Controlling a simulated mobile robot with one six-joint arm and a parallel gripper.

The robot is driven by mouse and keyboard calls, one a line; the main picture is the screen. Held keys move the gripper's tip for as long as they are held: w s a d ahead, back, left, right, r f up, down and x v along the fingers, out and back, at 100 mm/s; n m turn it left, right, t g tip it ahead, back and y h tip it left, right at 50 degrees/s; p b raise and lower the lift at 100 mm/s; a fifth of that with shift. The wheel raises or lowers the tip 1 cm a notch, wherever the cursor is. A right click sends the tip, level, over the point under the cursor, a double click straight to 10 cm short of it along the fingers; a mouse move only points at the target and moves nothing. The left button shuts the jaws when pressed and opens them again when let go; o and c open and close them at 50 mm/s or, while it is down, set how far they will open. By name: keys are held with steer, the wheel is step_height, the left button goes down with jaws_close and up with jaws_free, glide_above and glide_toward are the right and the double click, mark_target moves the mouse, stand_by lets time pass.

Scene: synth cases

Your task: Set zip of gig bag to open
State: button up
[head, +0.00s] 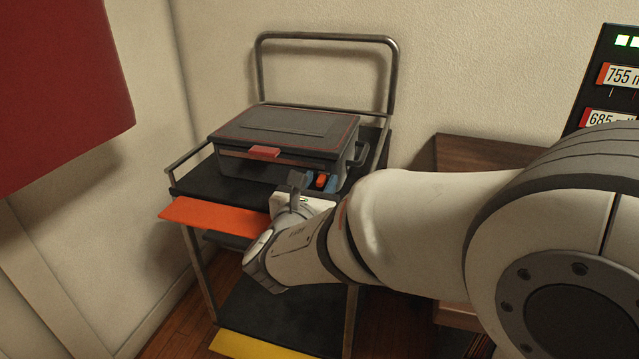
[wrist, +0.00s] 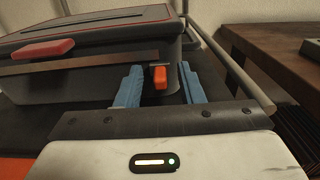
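A dark case with red edging (head: 285,128), which I take to be the gig bag, lies on the top shelf of a cart. Its front shows in the wrist view (wrist: 85,85), with a brown strip (wrist: 75,66) running along it. A small orange tab (wrist: 160,78), likely the zip pull, is near the right end of its front; it also shows in the head view (head: 321,181). My gripper (wrist: 161,82) is open, its blue fingers on either side of the orange tab. I see gaps on both sides. I cannot tell how deep the tab sits between them.
A red tab (wrist: 42,48) is on the case's front, left of my gripper. The cart (head: 326,39) has a metal rail behind and an orange front edge (head: 215,215). A brown wooden table (head: 470,152) stands at right. A red panel (head: 60,95) hangs at upper left.

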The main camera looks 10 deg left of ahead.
steer(key=shift+c, duration=0.4)
jaws_close()
steer(key=shift+a, duration=0.1)
